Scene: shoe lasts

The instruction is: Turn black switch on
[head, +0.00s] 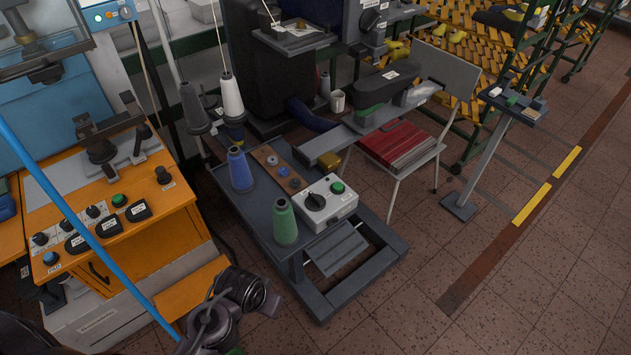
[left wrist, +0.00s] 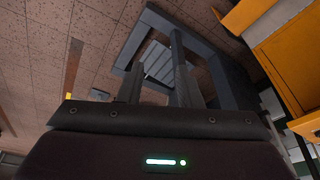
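A black rotary switch (head: 315,201) sits on top of a white control box (head: 342,206), left of a green button (head: 338,187). Its small label is too small to read. The box is on the grey sewing stand (head: 261,217). My left gripper (left wrist: 157,62) shows in the left wrist view with its two dark fingers apart and nothing between them. In the head view my left arm is at the bottom left, below and in front of the stand, apart from the switch; its fingertips are not clear there. My right gripper is not in view.
A green thread cone (head: 285,222) and a blue one (head: 240,170) stand left of the box. An orange machine (head: 137,222) with several black knobs is at the left. A blue pole crosses the left side. The floor at the right front is clear.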

